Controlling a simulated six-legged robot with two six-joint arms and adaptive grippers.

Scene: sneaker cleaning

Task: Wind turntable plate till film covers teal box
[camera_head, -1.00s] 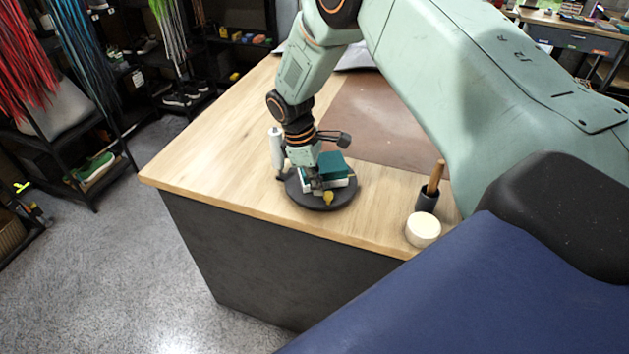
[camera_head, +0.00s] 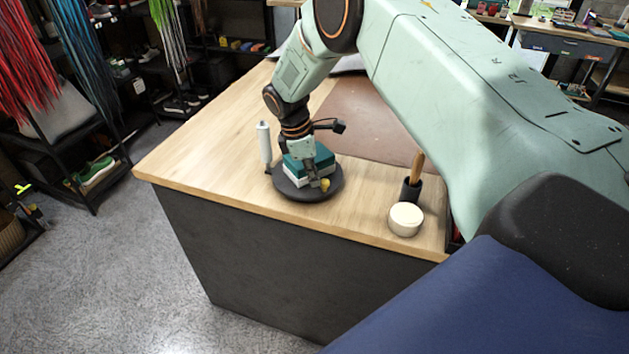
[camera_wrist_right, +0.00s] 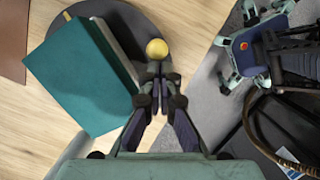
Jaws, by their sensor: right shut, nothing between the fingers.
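The teal box (camera_head: 308,161), with a pale lower part, sits on the round dark turntable plate (camera_head: 291,192). Both also show in the wrist view, the box (camera_wrist_right: 85,80) at left and the plate (camera_wrist_right: 130,18) behind it. A yellow knob (camera_head: 325,184) stands near the plate's rim; in the wrist view the knob (camera_wrist_right: 157,48) is just beyond my fingertips. My right gripper (camera_head: 317,182) is shut and empty beside the box and knob; whether it touches the knob I cannot tell. A white upright roll (camera_head: 264,142), probably the film, stands left of the plate. My left gripper is out of view.
A wooden brush in a dark cup (camera_head: 412,185) and a round cream tin (camera_head: 405,219) stand right of the plate near the table edge. A brown mat (camera_head: 365,115) lies behind. The wooden tabletop (camera_head: 205,150) at left is clear.

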